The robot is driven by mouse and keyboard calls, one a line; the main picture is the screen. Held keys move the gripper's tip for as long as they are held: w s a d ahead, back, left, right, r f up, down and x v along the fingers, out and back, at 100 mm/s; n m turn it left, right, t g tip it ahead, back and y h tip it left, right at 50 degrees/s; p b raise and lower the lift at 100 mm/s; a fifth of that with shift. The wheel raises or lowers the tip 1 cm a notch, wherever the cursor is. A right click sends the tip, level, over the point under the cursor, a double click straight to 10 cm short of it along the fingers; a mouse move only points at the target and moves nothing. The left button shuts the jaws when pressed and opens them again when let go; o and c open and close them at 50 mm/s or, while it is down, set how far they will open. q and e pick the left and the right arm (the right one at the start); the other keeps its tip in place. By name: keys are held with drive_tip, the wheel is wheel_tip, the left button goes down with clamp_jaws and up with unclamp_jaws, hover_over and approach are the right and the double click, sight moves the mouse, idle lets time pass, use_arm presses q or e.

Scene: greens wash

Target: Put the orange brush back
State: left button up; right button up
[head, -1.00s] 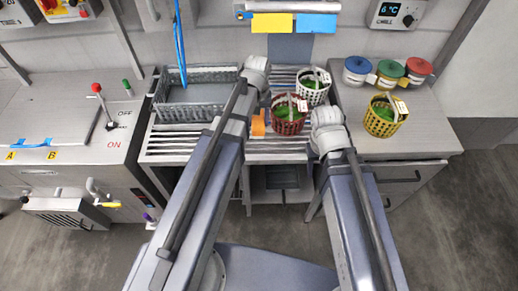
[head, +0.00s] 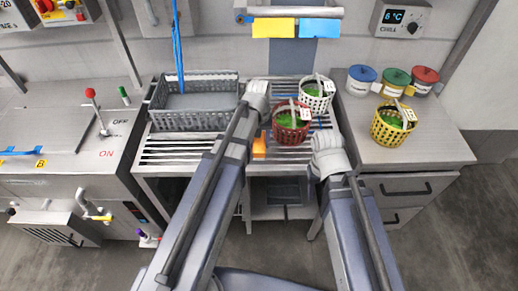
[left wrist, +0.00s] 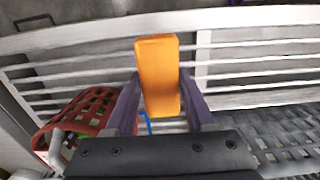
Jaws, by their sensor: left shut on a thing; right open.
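The orange brush (head: 259,146) shows as a small orange block beside my left forearm, over the front part of the slatted rack (head: 170,150). In the left wrist view the brush (left wrist: 158,75) stands between the two purple fingers of my left gripper (left wrist: 165,100), which is shut on it. White slats lie beyond it. In the head view my arm hides most of the left gripper. My right gripper (head: 328,160) is at the rack's right front, near the drawer cabinet. It is open, though its fingertips are hard to make out.
On the rack stand a grey crate (head: 155,118), a red basket (head: 289,135) and a white basket (head: 315,105) with greens. The red basket is close to my left gripper. A yellow basket (head: 385,133) and lidded pots (head: 361,80) stand on the right cabinet. A blue hose (head: 178,50) hangs over the crate.

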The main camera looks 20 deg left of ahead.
sight(259, 141)
use_arm(q)
drive_tip(key=shift+f+b, duration=0.7)
drive_tip(key=shift+f, duration=0.55)
use_arm(e)
drive_tip(key=shift+f, duration=1.2)
use_arm(q)
drive_tip(key=shift+f, duration=0.2)
drive_tip(key=o, duration=1.2)
drive_tip(key=shift+r, duration=0.1)
use_arm(e)
drive_tip(key=shift+f, duration=0.15)
use_arm(q)
wheel_tip(259, 141, up, 12)
drive_tip(key=p, duration=1.2)
drive_tip(key=shift+r, duration=0.2)
drive_tip(key=s+d+m, duration=0.2)
drive_tip(key=s+d, duration=0.1)
drive_tip(key=s, duration=0.1)
drive_tip(key=s+d+m, duration=0.2)
drive_tip(key=s+d, duration=0.2)
drive_tip(key=s, duration=0.1)
drive_tip(key=s+d+m+y, duration=0.1)
drive_tip(key=s+d+m, duration=0.2)
drive_tip(key=s, duration=0.2)
drive_tip(key=shift+s+d, duration=0.15)
drive_tip(key=shift+d, duration=0.1)
use_arm(e)
wheel_tip(259, 141, up, 12)
